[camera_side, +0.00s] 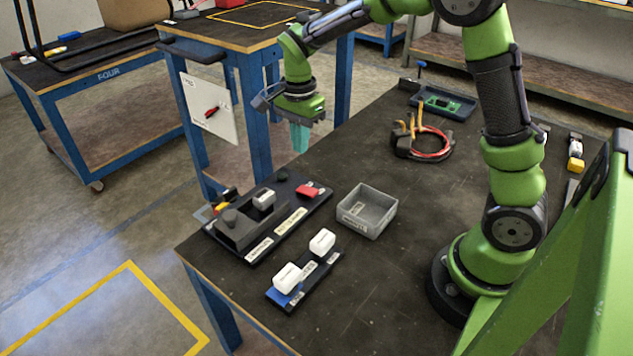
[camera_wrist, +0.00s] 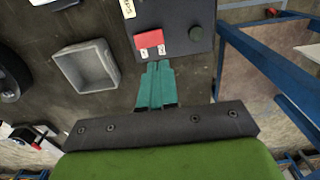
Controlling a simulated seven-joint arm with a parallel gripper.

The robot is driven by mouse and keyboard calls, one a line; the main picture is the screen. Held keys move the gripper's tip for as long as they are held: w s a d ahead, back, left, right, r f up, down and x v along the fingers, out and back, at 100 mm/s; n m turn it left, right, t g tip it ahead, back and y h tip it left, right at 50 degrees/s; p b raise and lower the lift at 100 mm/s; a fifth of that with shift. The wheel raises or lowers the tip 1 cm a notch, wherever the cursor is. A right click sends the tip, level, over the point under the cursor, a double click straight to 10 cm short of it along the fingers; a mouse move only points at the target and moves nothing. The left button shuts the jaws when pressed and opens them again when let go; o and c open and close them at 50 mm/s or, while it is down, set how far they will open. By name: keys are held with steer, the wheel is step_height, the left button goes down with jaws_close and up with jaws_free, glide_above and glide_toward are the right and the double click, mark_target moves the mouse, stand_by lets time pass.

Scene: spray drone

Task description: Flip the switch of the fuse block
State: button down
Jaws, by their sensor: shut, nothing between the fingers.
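A black board (camera_side: 290,222) lies at the near left of the table. It carries a red block (camera_side: 307,191), a white piece (camera_side: 264,199), a grey block (camera_side: 243,228) and dark round knobs. Its labels are too small to read, so I cannot tell which part is the fuse block's switch. In the wrist view the red block (camera_wrist: 181,40) has two white tags and sits beside a dark knob (camera_wrist: 202,33). My gripper (camera_side: 299,150) is shut and empty, teal fingers pointing down, raised above the board's far end. In the wrist view the fingertips (camera_wrist: 158,65) appear just beside the red block.
A grey open bin (camera_side: 366,211) stands right of the board. A smaller board with two white blocks (camera_side: 322,242) lies in front. A red cable coil (camera_side: 424,141) and a green-black device (camera_side: 443,103) are farther back. Table space right of the bin is clear.

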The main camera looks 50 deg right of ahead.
steer(key=shift+w+r, duration=0.2)
steer(key=shift+r, duration=0.85)
steer(key=shift+w+r, duration=0.2)
steer(key=shift+r, duration=0.85)
